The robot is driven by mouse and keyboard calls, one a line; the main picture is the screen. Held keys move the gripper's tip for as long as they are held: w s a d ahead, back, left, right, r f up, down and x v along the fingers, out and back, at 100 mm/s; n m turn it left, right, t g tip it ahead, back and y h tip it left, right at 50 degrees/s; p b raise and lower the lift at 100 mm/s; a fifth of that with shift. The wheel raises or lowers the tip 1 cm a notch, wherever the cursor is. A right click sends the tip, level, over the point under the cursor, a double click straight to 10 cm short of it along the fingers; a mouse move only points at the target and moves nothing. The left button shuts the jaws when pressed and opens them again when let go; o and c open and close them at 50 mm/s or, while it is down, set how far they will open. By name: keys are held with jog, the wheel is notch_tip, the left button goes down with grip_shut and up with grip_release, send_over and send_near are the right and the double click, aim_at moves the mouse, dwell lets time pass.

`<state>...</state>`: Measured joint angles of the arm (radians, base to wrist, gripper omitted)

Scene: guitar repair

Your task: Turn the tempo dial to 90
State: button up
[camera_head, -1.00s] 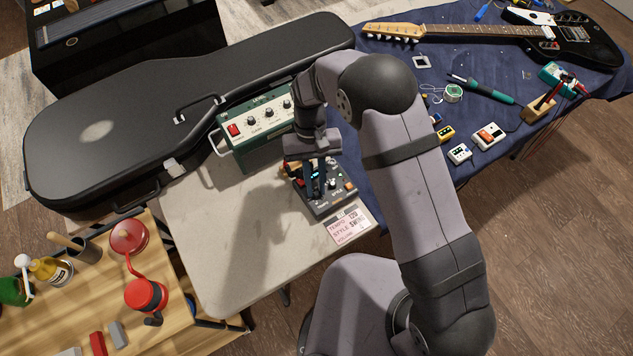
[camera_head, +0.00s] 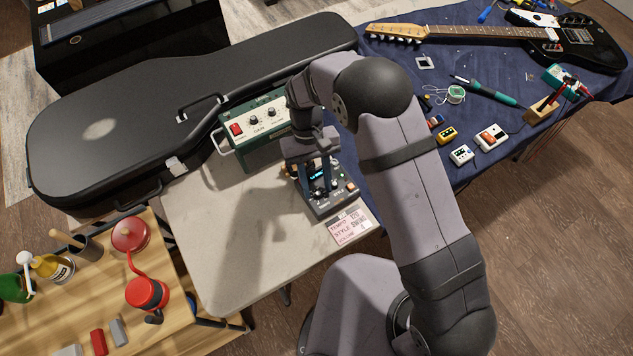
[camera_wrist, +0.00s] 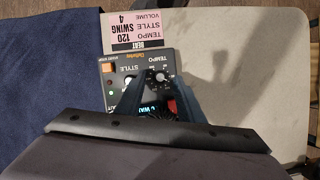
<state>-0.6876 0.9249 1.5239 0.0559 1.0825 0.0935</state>
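The small dark beat box (camera_head: 340,203) lies on the pale table top under my gripper (camera_head: 318,193). In the wrist view it appears upside down, with the tempo dial (camera_wrist: 159,77) right of the style dial (camera_wrist: 129,80) and a lit screen (camera_wrist: 157,110) partly hidden. My gripper's two blue fingers (camera_wrist: 160,80) are apart, one tip on each side of the tempo dial. I cannot tell whether they touch it, and its exact setting is too small to read. A pink card (camera_head: 348,226) beside the box reads tempo 120, style swing, volume 4.
A green amplifier (camera_head: 258,155) with a handle stands close behind the box. A black guitar case (camera_head: 105,125) lies to the left. Small pedals (camera_head: 491,137), a soldering iron and an electric guitar (camera_head: 550,35) lie on the blue cloth. The table's front left is clear.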

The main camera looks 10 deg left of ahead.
jog(key=shift+w+r, duration=0.1)
jog(key=b+v, duration=0.2)
jog(key=v, duration=0.5)
dwell(0.6)
jog(key=d+r+m+t+y, duration=0.1)
jog(key=d+r+m, duration=0.15)
jog(key=d, duration=0.55)
jog(key=d+r+m+t+y, duration=0.1)
jog(key=d+r, duration=0.2)
jog(key=d, duration=0.6)
jog(key=s+d+m+t, duration=0.1)
jog(key=s+d+m, duration=0.2)
jog(key=s+d, duration=0.6)
jog(key=shift+d+f+t, duration=0.35)
jog(key=shift+d+t, duration=0.05)
jog(key=shift+s+a, duration=0.1)
jog(key=shift+s, duration=0.05)
jog(key=shift+c, duration=0.3)
dwell(0.8)
